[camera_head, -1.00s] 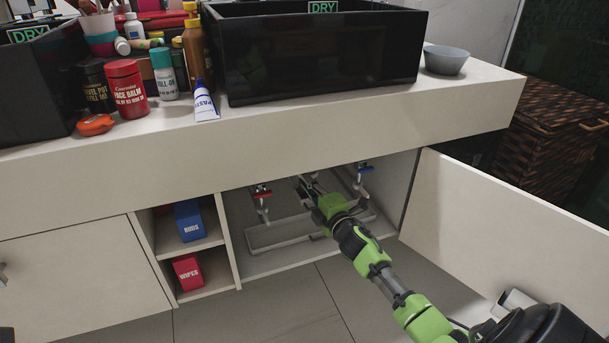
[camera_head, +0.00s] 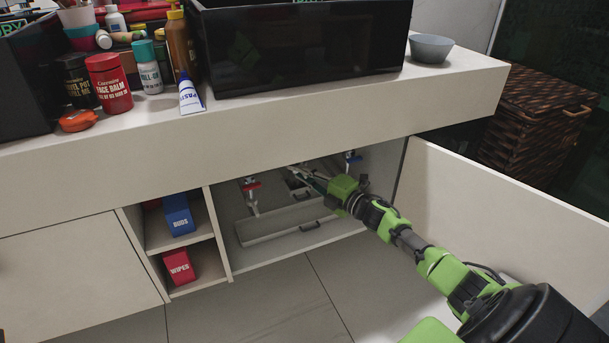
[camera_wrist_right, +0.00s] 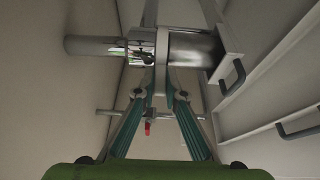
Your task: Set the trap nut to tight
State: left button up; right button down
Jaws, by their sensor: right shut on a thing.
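The trap nut (camera_wrist_right: 162,48) appears in the right wrist view as a pale band around a horizontal chrome pipe (camera_wrist_right: 192,48). My right gripper (camera_wrist_right: 158,66) has its teal fingers drawn together at this band and is shut on it. In the head view my right gripper (camera_head: 306,177) reaches into the open cabinet under the black sink; its green wrist and the dim light hide much of the trap. I cannot read the nut's turn position. My left gripper is not in view.
A red-handled valve (camera_head: 250,185) and a blue-handled valve (camera_head: 353,155) flank the gripper. A low bin (camera_head: 275,228) with dark handles is on the cabinet floor. The open door (camera_head: 490,210) stands right of my arm. Shelves with boxes (camera_head: 180,267) are left.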

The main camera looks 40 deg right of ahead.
jog(key=c, duration=2.1)
grip_release()
jog(key=shift+w, duration=0.1)
jog(key=s, duration=0.4)
jog(key=s+d, duration=0.1)
jog(key=s, duration=0.3)
jog(key=s+d, duration=0.1)
jog(key=s, duration=0.3)
